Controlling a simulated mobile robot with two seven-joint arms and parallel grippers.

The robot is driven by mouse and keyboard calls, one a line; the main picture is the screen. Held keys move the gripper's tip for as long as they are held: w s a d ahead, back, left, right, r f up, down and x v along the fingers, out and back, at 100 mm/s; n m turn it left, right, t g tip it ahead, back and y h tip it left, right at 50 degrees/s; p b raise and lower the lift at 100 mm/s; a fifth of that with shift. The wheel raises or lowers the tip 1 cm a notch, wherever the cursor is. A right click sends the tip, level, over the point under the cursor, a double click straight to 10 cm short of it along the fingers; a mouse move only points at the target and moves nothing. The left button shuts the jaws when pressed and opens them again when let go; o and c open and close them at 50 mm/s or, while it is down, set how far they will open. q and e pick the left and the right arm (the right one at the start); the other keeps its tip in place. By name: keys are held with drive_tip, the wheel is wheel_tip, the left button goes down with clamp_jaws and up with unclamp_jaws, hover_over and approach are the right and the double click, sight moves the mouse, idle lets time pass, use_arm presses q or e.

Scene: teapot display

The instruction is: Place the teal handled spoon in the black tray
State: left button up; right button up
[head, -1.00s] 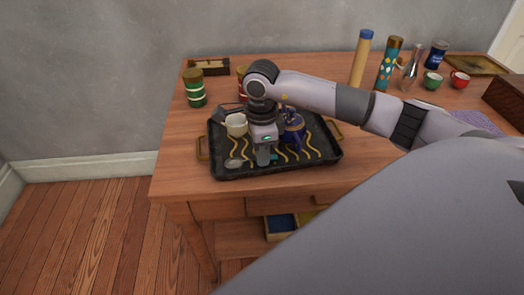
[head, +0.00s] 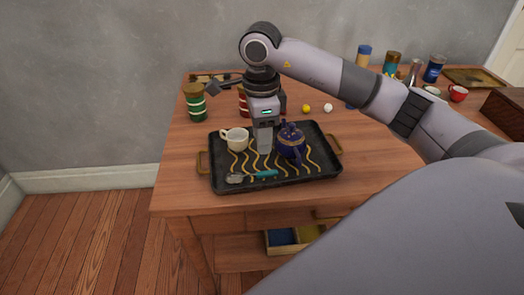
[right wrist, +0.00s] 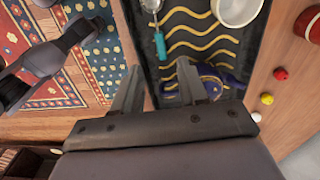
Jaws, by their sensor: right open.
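The spoon with the teal handle (head: 265,174) lies on the black tray (head: 220,157), near its front edge, with its metal bowl to the left. In the right wrist view the spoon (right wrist: 160,44) lies near the top. My right gripper (head: 264,151) points down above the tray, between a white cup (head: 236,138) and a blue teapot (head: 293,143). In the right wrist view its fingers (right wrist: 160,68) are apart with nothing between them.
A green canister (head: 194,102) and a red canister (head: 243,102) stand behind the tray. Small yellow (head: 306,108) and white (head: 328,108) balls lie behind the teapot. Bottles and cups stand at the back right.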

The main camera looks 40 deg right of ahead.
drive_tip(key=shift+r, duration=1.2)
